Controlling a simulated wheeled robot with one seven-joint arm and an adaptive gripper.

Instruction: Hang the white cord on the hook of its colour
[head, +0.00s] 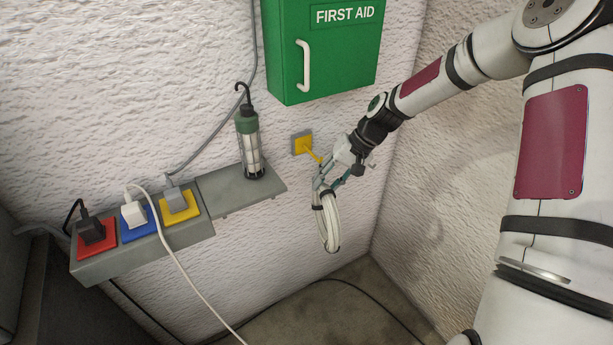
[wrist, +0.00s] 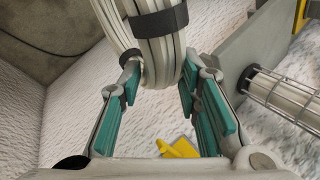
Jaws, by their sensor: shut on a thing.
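A coil of white cord (head: 328,222) with black ties hangs from my gripper (head: 324,186), below the first aid box. In the wrist view the coil (wrist: 158,62) lies between the teal finger pads of my gripper (wrist: 158,88), which is shut on it. A yellow hook (head: 313,153) sticks out from a small wall plate, just left of my gripper. The hook's yellow end (wrist: 180,148) also shows in the wrist view between the fingers' bases, apart from the coil in the picture. I see no white hook.
A green first aid box (head: 325,45) hangs above the hook. A grey shelf (head: 220,195) at the left bears a caged lamp (head: 249,145) and red, blue and yellow sockets with plugs. A loose white cord (head: 180,262) runs down from the blue socket (head: 139,217).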

